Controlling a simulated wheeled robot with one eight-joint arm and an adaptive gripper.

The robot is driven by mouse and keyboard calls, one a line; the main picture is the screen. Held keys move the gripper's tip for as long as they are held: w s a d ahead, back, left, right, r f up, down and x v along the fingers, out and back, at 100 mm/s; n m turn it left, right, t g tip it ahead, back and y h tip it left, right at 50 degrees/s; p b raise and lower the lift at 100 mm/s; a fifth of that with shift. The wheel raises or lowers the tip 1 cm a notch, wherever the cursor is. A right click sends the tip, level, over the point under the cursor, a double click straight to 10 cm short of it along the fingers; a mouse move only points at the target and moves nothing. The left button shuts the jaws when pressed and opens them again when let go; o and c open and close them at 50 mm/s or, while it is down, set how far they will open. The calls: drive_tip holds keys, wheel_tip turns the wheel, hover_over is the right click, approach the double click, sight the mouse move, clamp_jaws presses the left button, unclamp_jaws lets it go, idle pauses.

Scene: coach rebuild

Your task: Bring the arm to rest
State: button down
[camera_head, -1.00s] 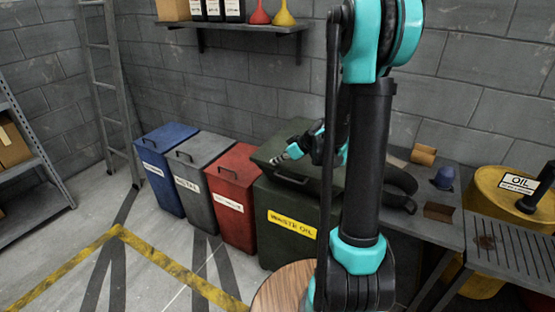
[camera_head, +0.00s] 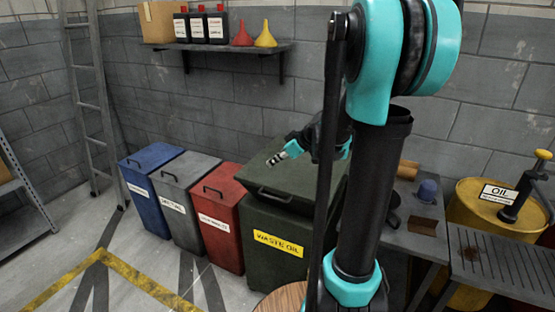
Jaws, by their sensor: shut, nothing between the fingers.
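My arm, black with teal joints, rises through the right half of the head view. My gripper (camera_head: 277,158) shows small beyond the arm, in front of or above the lid of the dark green waste oil bin (camera_head: 276,239). Its fingers are shut with nothing between them, pointing left. Whether it touches the lid cannot be told. My arm hides part of the bin and of the bench behind.
Red (camera_head: 214,222), grey (camera_head: 176,203) and blue (camera_head: 144,190) bins stand left of the green one. A workbench (camera_head: 419,240) and a yellow oil drum (camera_head: 470,207) are at right. A shelf (camera_head: 228,46) hangs above.

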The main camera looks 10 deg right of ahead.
drive_tip(key=s+d+f+m+h, duration=0.1)
drive_tip(key=s+f+m+h, duration=0.1)
drive_tip(key=s, duration=0.6)
drive_tip(key=s+d+f+m+g+h, duration=0.1)
drive_tip(key=s+d+f+m+h, duration=0.1)
drive_tip(key=s+f+m, duration=0.3)
drive_tip(key=s+d+f+m+h, duration=0.2)
drive_tip(key=s+f+m+h, duration=0.1)
drive_tip(key=s, duration=0.8)
drive_tip(key=shift+d+f+m, duration=0.25)
drive_tip(key=shift+f+m, duration=0.15)
drive_tip(key=shift+f, duration=0.35)
drive_tip(key=shift+s, duration=0.1)
